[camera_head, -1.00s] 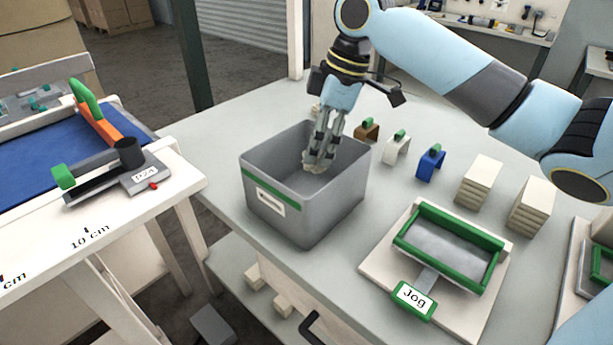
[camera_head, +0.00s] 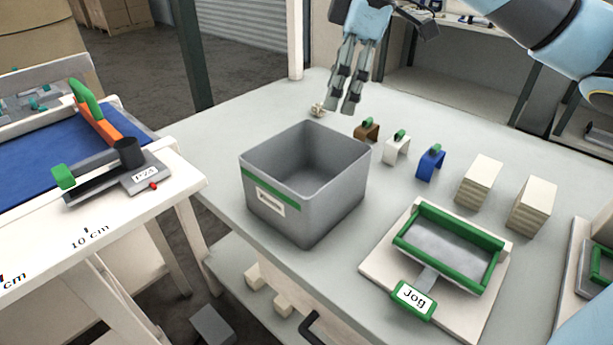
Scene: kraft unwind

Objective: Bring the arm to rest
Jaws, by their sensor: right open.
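My right gripper (camera_head: 348,108) is open and empty in the head view. It hangs with fingers pointing down above the far part of the grey table (camera_head: 225,165), behind the grey bin. My right arm (camera_head: 550,30) comes in from the upper right. The grey bin (camera_head: 300,205) has a green stripe and a white label, and the part of its inside that shows looks empty. My left gripper is not in view.
A small pale object (camera_head: 318,110) lies behind the bin. Brown (camera_head: 368,131), white (camera_head: 396,149) and blue (camera_head: 430,165) blocks stand in a row, beside pale stacks (camera_head: 479,180). A green-rimmed "Jog" tray (camera_head: 447,247) is at front right. A white bench (camera_head: 150,205) stands left.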

